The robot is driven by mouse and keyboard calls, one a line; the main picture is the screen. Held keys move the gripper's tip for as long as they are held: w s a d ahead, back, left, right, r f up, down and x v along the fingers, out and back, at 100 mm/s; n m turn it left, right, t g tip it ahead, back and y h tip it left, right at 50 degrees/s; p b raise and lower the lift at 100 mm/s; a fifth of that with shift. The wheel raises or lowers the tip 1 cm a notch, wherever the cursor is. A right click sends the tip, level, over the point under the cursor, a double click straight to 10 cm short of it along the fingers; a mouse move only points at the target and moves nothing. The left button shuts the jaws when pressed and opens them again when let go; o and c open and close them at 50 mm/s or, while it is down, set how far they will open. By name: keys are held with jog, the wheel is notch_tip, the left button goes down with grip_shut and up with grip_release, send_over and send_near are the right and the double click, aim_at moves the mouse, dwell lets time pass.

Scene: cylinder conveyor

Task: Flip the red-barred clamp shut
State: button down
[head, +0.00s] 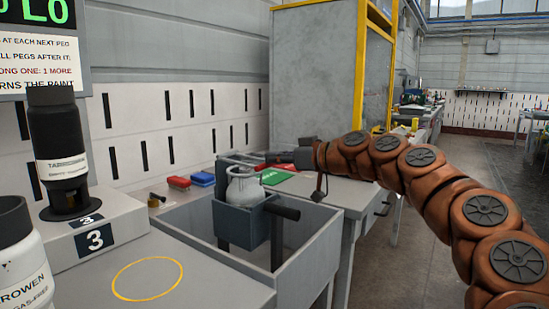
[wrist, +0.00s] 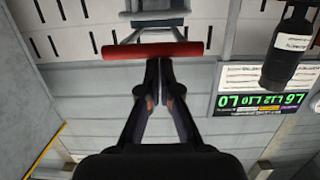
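The clamp's red bar (wrist: 152,50) lies crosswise at my fingertips in the wrist view. Grey metal arms (wrist: 158,32) run from it to a grey clamp body (wrist: 152,12) at the top edge. My gripper (wrist: 159,66) has its two dark fingers together, with nothing visible between them. The fingertips meet the bar's edge in the picture; I cannot tell if they touch it. The rest of the clamp is hard to make out there.
A grey open bin (head: 308,245) holds a dark box (head: 240,222) with a pale canister (head: 245,187). Red (head: 179,183) and blue (head: 202,179) blocks lie behind it. A black cylinder (head: 58,140) stands on a block marked 3 (head: 98,235). A yellow-framed cabinet (head: 312,75) stands behind.

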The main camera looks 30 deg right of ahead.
jog(key=f, duration=0.3)
jog(key=shift+a+f+g, duration=0.2)
jog(key=shift+a+g, duration=0.2)
notch_tip(320, 180, up, 6)
jog(key=r+p, duration=0.1)
jog(key=p, duration=0.1)
jog(key=s+d+f+p, duration=0.1)
jog(key=s+d+f, duration=0.4)
jog(key=s, duration=0.3)
jog(key=shift+s+t, duration=0.2)
jog(key=shift+t, duration=0.2)
